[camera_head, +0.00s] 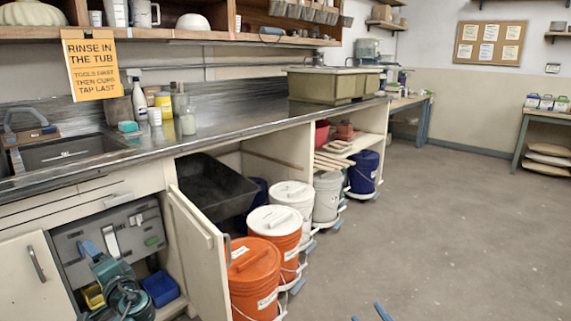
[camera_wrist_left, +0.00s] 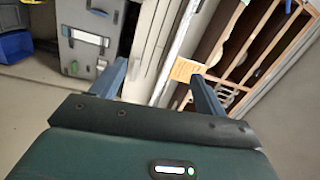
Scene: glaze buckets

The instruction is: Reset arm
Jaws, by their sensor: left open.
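My left gripper (camera_head: 100,245) is at the lower left of the head view, in front of the open cabinet under the sink. Its two blue fingers also show in the left wrist view (camera_wrist_left: 160,88), spread apart with nothing between them. The teal wrist of my left arm (camera_head: 122,295) shows below it. My right gripper (camera_head: 370,314) shows only as two blue fingertips at the bottom edge, apart over bare floor. The rest of my right arm is out of view.
An open cabinet door (camera_head: 200,255) stands to the right of my left gripper. Beyond it are orange buckets (camera_head: 254,275), white buckets (camera_head: 293,195) and a black tub (camera_head: 215,185) under the counter (camera_head: 225,127). A blue bin (camera_head: 160,288) sits in the cabinet. The floor (camera_head: 440,240) at right is clear.

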